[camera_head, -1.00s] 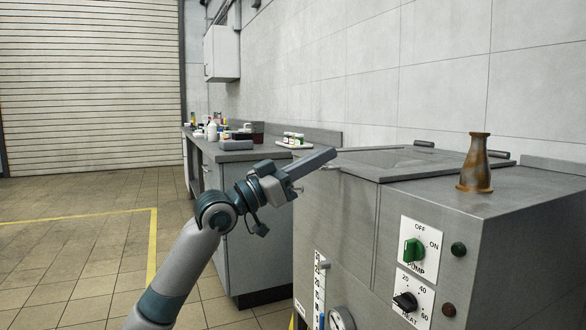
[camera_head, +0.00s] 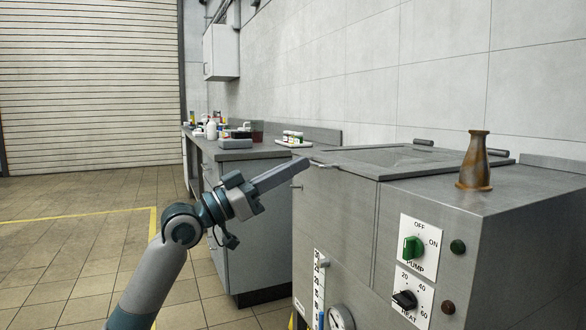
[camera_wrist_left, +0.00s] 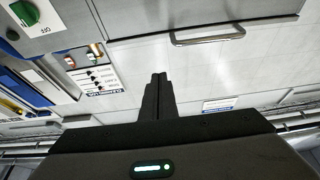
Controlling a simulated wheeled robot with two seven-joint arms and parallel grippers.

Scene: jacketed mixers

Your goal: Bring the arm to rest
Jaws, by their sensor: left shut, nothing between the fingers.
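My left arm (camera_head: 165,262) comes in from the lower left of the head view. Its gripper (camera_head: 305,164) is shut and empty, beside the near front corner of the grey steel machine's lid (camera_head: 420,160). From this view I cannot tell the exact gap to the machine. In the left wrist view the shut fingers (camera_wrist_left: 158,80) point up the picture, with nothing between them. My right gripper is not in view.
The steel machine carries a green pump knob (camera_head: 413,249), a black heat knob (camera_head: 404,299) and a rusty flask (camera_head: 475,162) on top. A bench (camera_head: 262,150) with bottles stands behind. Open tiled floor (camera_head: 70,250) lies to the left.

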